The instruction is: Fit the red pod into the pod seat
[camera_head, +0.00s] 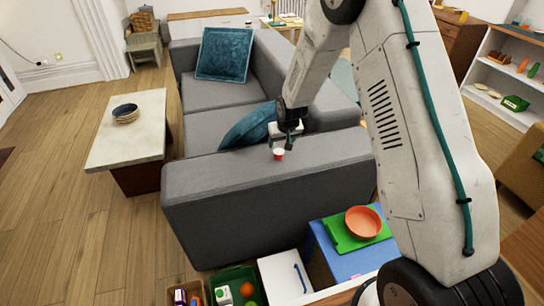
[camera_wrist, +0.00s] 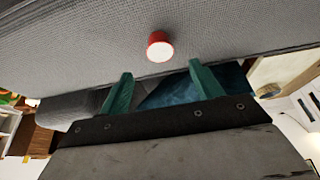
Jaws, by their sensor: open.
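The red pod (camera_head: 279,154) is small, red on its side with a white end face. It rests on the broad grey arm of the sofa. In the wrist view the pod (camera_wrist: 159,47) lies just beyond the fingertips, roughly centred between them. My gripper (camera_head: 287,141) is over the sofa arm, close to the pod. In the wrist view my gripper (camera_wrist: 161,69) shows two green fingers spread apart with nothing between them. I cannot make out a pod seat in either view.
The grey sofa (camera_head: 225,190) carries teal cushions (camera_head: 224,54). A low table (camera_head: 133,145) with dark bowls (camera_head: 125,112) stands left. In front are a blue table (camera_head: 347,262) with an orange bowl (camera_head: 363,222) and a green bin (camera_head: 235,285). Wooden floor is clear at left.

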